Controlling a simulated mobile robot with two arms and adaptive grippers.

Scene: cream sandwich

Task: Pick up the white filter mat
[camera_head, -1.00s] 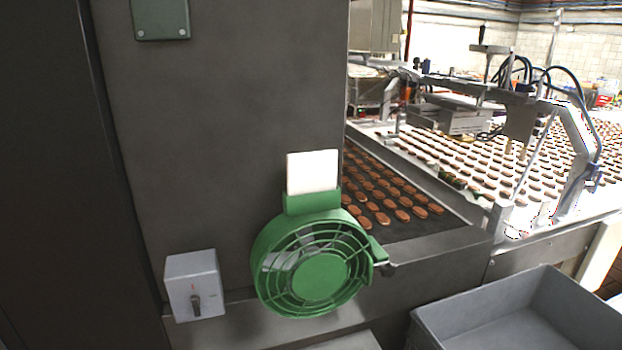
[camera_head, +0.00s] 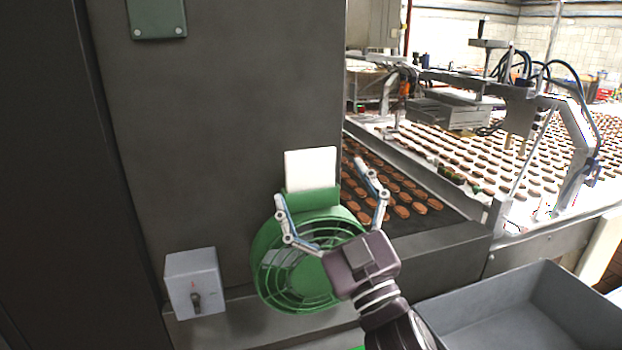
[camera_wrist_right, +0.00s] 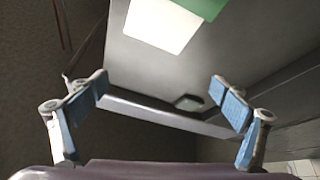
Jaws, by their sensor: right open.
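The white filter mat (camera_head: 310,169) stands upright in the green holder on top of the green fan housing (camera_head: 262,262), against the dark grey machine wall. In the right wrist view the mat (camera_wrist_right: 160,24) shows at the top, beyond the fingertips, beside a piece of the green holder (camera_wrist_right: 203,6). My right gripper (camera_head: 319,178) is open and empty. Its fingers spread in front of the fan, one on each side of the mat and holder in the head view. In the right wrist view the two blue-padded fingers (camera_wrist_right: 160,88) are wide apart with nothing between them. My left gripper does not show.
A grey switch box (camera_head: 195,282) is mounted left of the fan. An open grey crate (camera_head: 470,345) stands at the lower right. A conveyor (camera_head: 430,222) with rows of biscuits runs behind the fan to the right.

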